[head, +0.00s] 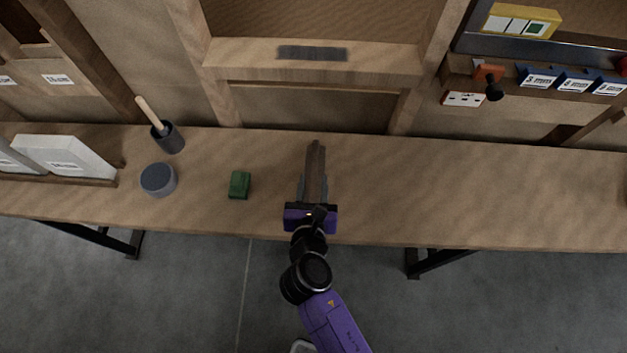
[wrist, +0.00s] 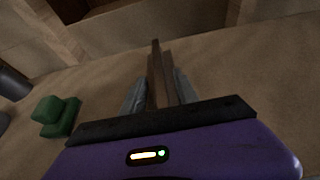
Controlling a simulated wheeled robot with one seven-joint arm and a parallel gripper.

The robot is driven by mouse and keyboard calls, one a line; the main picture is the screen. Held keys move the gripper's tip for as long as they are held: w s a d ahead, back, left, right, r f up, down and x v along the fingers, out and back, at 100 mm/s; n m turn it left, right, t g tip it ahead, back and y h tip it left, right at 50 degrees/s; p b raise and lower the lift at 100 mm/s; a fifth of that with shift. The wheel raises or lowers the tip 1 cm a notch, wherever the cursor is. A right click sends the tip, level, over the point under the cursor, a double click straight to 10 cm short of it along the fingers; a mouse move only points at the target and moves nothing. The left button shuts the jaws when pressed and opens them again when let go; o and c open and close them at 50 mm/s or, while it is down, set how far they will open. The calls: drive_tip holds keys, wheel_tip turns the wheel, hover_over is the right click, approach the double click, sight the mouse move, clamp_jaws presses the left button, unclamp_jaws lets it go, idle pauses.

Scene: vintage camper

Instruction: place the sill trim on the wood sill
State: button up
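The sill trim (head: 316,160) is a long, narrow dark brown wooden piece. In the head view it points away from me over the workbench, and it also shows in the wrist view (wrist: 158,70). My gripper (head: 314,182) has its grey fingers against both sides of the trim, shut on it, as the wrist view also shows (wrist: 160,88). I cannot tell how far the trim is above the bench. The wood sill (head: 240,56) is the pale ledge at the top middle, beyond the bench, with a dark grey strip (head: 312,53) on it.
On the workbench (head: 450,190), left of my gripper, are a green block (head: 239,185), a grey round container (head: 158,180) and a dark cup with a wooden handle (head: 168,138). White boxes (head: 65,156) stand far left. The bench is clear to the right. Blue bins (head: 575,80) hang upper right.

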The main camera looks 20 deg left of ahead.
drive_tip(key=v, duration=1.1)
drive_tip(key=shift+s, duration=0.15)
drive_tip(key=s+d+m+g, duration=0.1)
drive_tip(key=s+d+m, duration=0.3)
drive_tip(key=d+m, duration=0.5)
drive_tip(key=s+d+m, duration=0.5)
drive_tip(key=d+m, duration=0.3)
drive_tip(key=s+d+r+m+t+h, duration=0.1)
drive_tip(key=s+d+r+m, duration=0.4)
drive_tip(key=m, duration=0.7)
drive_tip(key=shift+s+d+r, duration=0.35)
drive_tip(key=shift+d+r, duration=0.45)
drive_tip(key=shift+d, duration=0.2)
drive_tip(key=shift+o, duration=0.4)
drive_tip(key=s+d+r+m+t+h, duration=0.2)
drive_tip(key=s+d+r+m, duration=0.1)
drive_tip(key=r+m, duration=0.4)
drive_tip(key=d+m, duration=0.1)
drive_tip(key=m, duration=0.2)
drive_tip(key=shift+s+d+r+h, duration=0.2)
drive_tip(key=shift+d+r+h, duration=0.15)
drive_tip(key=shift+h, duration=0.05)
drive_tip(key=shift+a+r, duration=0.1)
